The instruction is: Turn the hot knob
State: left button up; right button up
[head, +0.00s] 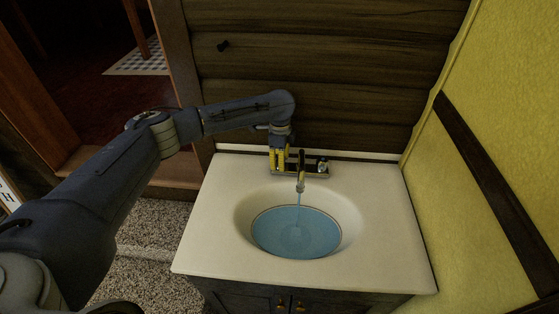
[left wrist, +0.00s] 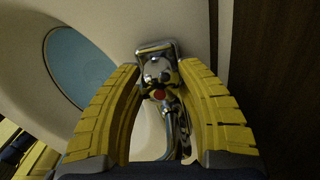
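The faucet (head: 302,172) stands at the back of the white sink counter, and a stream of water falls from its spout into the basin. In the left wrist view the chrome faucet (left wrist: 156,49) lies between my yellow fingers. A red dot marks the hot knob (left wrist: 159,94), which shows between the two fingers. My left gripper (head: 279,168) points down at the left end of the faucet and hides that end in the head view. The left gripper (left wrist: 160,72) is open around the knob area; I cannot tell whether it touches. The other knob (head: 322,166) is at the right end. My right gripper is not in view.
The round basin (head: 243,216) holds blue water (head: 290,237). The white counter (head: 385,215) is clear around it. A dark plank wall (head: 330,95) stands close behind the faucet, and a yellow wall (head: 470,180) is to the right.

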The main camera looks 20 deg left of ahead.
pick_arm(q)
jog(key=o, duration=0.4)
notch_tip(320, 180, up, 12)
dwell(0.7)
